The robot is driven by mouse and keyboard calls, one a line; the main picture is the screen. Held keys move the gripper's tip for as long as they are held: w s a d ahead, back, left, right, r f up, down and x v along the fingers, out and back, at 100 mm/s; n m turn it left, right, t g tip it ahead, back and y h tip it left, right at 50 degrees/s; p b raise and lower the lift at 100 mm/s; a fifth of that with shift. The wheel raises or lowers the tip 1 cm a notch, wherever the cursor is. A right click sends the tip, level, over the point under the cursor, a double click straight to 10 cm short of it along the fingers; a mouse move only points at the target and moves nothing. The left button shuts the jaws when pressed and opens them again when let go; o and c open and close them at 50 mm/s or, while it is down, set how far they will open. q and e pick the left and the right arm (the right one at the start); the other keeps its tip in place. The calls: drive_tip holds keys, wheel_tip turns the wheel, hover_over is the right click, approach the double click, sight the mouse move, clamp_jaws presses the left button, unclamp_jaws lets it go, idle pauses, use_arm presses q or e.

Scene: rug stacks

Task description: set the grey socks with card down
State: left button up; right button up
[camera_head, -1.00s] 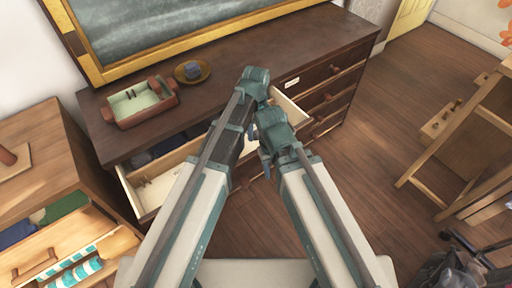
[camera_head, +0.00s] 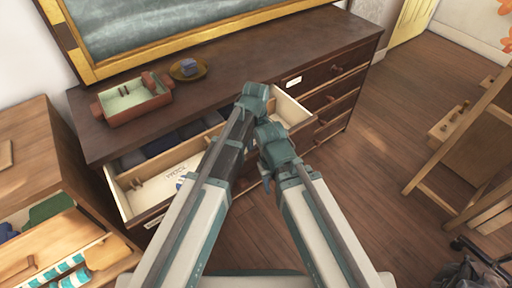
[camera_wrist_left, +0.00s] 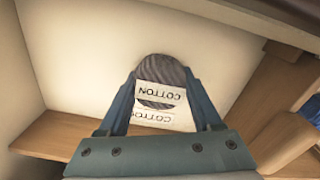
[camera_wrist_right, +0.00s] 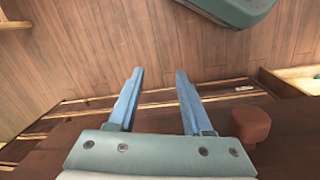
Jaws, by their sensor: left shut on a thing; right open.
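The grey socks with card (camera_wrist_left: 165,72) show in the left wrist view, dark grey and ribbed with a white band reading COTTON. My left gripper (camera_wrist_left: 166,98) is shut on them, a finger at each side. Behind them is a pale surface with a wooden strip below, like a drawer's inside. A second white COTTON label sits just below the band; I cannot tell what it belongs to. In the head view my left gripper and the socks are hidden behind my arms. My right gripper (camera_wrist_right: 158,100) is open and empty, beside the dresser front.
The dresser (camera_head: 240,70) has an open drawer (camera_head: 137,207) with dark folded things at its back and a white card inside. A tray (camera_head: 130,115) and a small dish (camera_head: 203,75) stand on top. A wooden knob (camera_wrist_right: 250,125) is near my right gripper.

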sight(255, 142)
use_arm(q)
drive_tip(key=shift+f, duration=0.1)
drive_tip(key=o, duration=1.4)
wheel_tip(255, 142, up, 12)
drive_tip(key=p, duration=1.2)
drive_tip(key=shift+r, duration=0.2)
drive_tip(key=shift+a, duration=0.1)
drive_tip(key=s+a+m, duration=0.5)
drive_tip(key=a, duration=0.3)
drive_tip(key=s+a+m, duration=0.6)
drive_tip(key=a, duration=0.3)
drive_tip(key=s+d+r+m+p, duration=0.1)
drive_tip(key=d+r+p, duration=0.2)
drive_tip(key=r+p, duration=0.1)
drive_tip(key=s+d+r+m+p, duration=0.1)
drive_tip(key=s+d+r+p, duration=0.1)
drive_tip(key=d+r+p, duration=0.2)
drive_tip(key=s+d+r+m+y+p, duration=0.1)
drive_tip(key=s+d+r+p, duration=0.1)
drive_tip(key=d+r+p, duration=0.2)
drive_tip(key=shift+s+r+m+p, duration=0.2)
drive_tip(key=shift+r+m+p, duration=0.1)
drive_tip(key=shift+r+p, duration=0.4)
